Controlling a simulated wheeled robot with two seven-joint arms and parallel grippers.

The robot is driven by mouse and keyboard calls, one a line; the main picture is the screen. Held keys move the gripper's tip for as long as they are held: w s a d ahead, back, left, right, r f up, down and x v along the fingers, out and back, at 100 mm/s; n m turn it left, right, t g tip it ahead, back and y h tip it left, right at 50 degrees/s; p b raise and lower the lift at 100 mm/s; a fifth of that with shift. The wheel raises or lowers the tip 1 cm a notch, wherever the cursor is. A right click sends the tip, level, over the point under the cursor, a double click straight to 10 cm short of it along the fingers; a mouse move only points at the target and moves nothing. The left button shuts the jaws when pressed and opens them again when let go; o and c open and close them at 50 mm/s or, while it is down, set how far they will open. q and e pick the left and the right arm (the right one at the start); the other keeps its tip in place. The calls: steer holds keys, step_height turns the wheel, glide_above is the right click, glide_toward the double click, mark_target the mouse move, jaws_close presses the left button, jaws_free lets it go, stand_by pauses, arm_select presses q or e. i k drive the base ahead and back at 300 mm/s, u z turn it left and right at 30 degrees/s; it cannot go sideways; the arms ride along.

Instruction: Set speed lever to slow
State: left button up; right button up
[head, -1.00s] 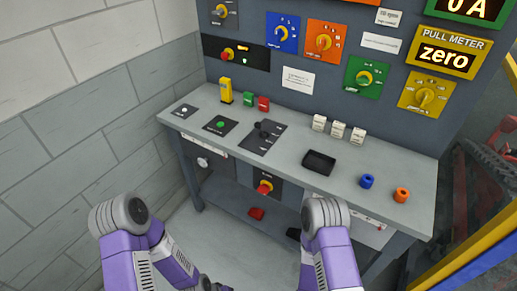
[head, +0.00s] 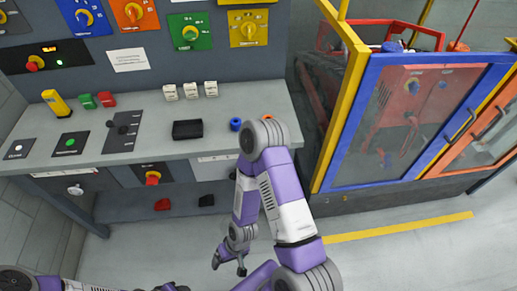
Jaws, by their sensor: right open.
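A black plate with a dark lever (head: 123,129) lies on the grey bench top, left of the black tray. It is the only lever-like control I make out on the bench, and its markings are too small to read. My right gripper (head: 229,264) is open and empty, low in front of the bench, pointing down towards the floor. It is well below and to the right of the lever plate and touches nothing. My left arm shows only in part at the bottom left edge, and its gripper is not clearly visible.
The bench (head: 235,145) also bears a black tray (head: 187,129), a yellow block (head: 56,103), white blocks and a blue ring (head: 235,124). Coloured dial panels are on the wall behind. A blue-and-yellow framed enclosure (head: 345,165) stands at right. Floor in front is clear.

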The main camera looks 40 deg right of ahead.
mark_target(110, 124)
steer(key=z, duration=1.6)
steer(key=i, duration=0.6)
steer(key=u, duration=2.65)
